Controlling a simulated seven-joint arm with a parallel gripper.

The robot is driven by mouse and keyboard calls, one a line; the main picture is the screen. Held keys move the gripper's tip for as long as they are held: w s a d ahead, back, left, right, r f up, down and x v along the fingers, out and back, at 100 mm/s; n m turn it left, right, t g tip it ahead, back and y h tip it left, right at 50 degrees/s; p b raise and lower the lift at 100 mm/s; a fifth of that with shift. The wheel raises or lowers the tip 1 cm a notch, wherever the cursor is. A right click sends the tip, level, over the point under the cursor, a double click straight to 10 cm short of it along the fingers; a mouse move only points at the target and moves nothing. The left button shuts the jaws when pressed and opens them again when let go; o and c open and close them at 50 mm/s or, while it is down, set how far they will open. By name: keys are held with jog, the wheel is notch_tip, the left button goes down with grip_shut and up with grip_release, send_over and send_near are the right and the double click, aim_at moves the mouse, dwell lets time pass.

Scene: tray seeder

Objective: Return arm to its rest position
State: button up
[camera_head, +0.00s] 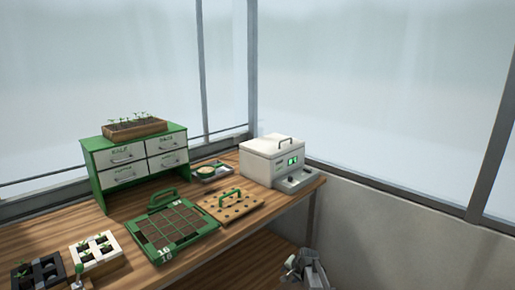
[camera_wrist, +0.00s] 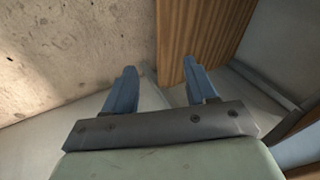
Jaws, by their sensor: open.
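My gripper (camera_wrist: 160,85) shows in the wrist view with its two blue fingers apart and nothing between them. Beyond the fingers are a pale speckled wall or floor surface and a strip of brown wood. In the head view, a grey part of my arm (camera_head: 305,270) shows at the bottom, below and in front of the bench's right end. The fingertips cannot be made out there. My arm is clear of the things on the bench (camera_head: 215,243).
The bench holds a green cabinet (camera_head: 97,185) with white drawers, a seedling box (camera_head: 135,130), a green soil tray (camera_head: 185,246), a holed wooden board (camera_head: 243,207), a white machine (camera_head: 265,165), a small dish tray (camera_head: 210,172), a white pot tray (camera_head: 105,267) and a black one (camera_head: 48,282).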

jog(key=s+f+n+g, duration=0.1)
jog(key=s+f+g, duration=0.1)
jog(key=s+f, duration=0.6)
jog(key=s+d+f+n+g+h, duration=0.15)
jog(key=s+f, duration=0.25)
jog(key=s, duration=0.8)
jog(key=s+f+n+g, duration=0.1)
jog(key=s+f+g, duration=0.2)
jog(key=s+f, duration=0.55)
jog(key=s+d+f+n+g+h, duration=0.1)
jog(key=s+n+g, duration=0.3)
jog(key=s, duration=2.6)
jog(key=shift+s+d+f+g, duration=0.25)
jog(key=shift+d+g, duration=0.2)
jog(key=shift+g, duration=0.3)
jog(key=shift+w, duration=0.1)
jog(key=shift+c, duration=0.4)
dwell(0.6)
